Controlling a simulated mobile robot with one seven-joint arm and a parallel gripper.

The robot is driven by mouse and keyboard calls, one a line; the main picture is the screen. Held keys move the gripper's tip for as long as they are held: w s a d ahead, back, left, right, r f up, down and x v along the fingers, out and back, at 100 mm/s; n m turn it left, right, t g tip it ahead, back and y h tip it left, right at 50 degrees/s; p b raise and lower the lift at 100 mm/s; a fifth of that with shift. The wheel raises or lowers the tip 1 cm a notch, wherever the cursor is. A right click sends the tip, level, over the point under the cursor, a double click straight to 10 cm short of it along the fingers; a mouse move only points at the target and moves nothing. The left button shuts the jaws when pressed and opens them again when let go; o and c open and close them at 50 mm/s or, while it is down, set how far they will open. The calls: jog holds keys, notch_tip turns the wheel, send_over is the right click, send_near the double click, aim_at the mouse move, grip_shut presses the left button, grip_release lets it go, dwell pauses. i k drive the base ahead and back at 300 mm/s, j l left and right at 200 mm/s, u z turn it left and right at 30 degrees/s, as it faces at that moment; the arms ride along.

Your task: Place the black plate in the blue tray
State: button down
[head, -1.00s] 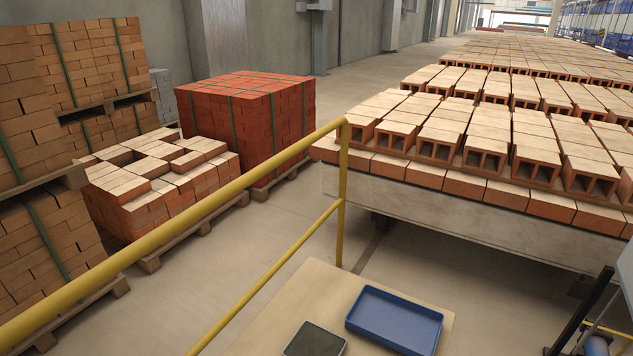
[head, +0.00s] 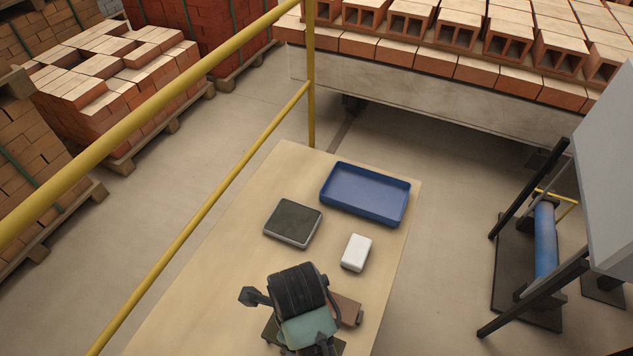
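The blue tray (head: 366,212) is a shallow rectangular tray, empty, near the far right end of the wooden table. A flat square thing with a dark top and a pale grey rim, which best fits the black plate (head: 293,222), lies flat on the table to the tray's left and slightly nearer. A gap of bare wood separates the two.
A white block (head: 356,252) lies just below the tray. A yellow railing (head: 205,205) runs along the left of the table (head: 225,265).

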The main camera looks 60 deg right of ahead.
aim_at(365, 195)
jog(key=l, duration=0.75)
jog(key=i+l, duration=0.15)
jog(key=l, duration=1.4)
